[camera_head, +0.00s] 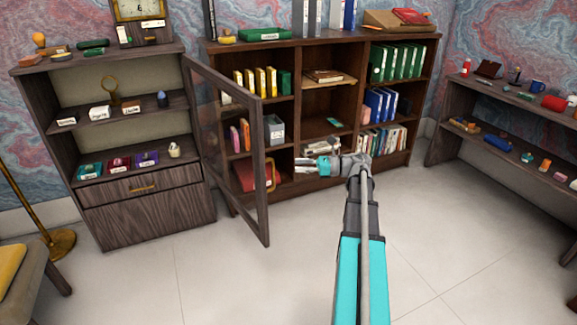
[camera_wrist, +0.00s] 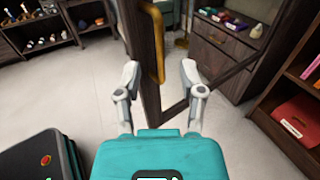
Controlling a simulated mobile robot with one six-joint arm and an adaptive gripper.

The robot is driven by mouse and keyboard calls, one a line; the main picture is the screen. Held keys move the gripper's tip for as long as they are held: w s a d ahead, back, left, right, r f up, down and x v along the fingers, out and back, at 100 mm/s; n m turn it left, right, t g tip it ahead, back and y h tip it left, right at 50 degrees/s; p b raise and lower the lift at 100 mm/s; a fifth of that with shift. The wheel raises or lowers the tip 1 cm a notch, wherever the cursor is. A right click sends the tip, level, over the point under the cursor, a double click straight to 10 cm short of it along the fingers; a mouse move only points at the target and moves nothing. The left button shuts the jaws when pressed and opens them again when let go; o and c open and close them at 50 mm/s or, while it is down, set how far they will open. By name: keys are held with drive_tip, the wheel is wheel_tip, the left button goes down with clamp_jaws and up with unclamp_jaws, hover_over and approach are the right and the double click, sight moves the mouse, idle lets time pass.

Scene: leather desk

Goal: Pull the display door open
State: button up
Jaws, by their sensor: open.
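The display door (camera_head: 263,150) is a dark wood frame with a glass pane, standing swung out from the right side of the display cabinet (camera_head: 150,205). Its brass handle (camera_head: 271,173) is upright near the free edge. My gripper (camera_head: 299,164) is open and empty just right of the handle in the head view. In the wrist view my gripper (camera_wrist: 160,78) has its fingers spread, with the brass handle (camera_wrist: 154,45) and the display door edge (camera_wrist: 150,95) showing between and beyond them. I see no finger touching the handle.
A bookcase (camera_head: 300,38) with binders and books stands behind the door and my gripper. A low shelf (camera_head: 500,110) with small items is at the right. A brass lamp (camera_head: 52,240) and a chair (camera_head: 35,270) are at the left. The floor (camera_head: 230,285) in front is clear.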

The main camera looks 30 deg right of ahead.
drive_tip(key=shift+v, duration=1.6)
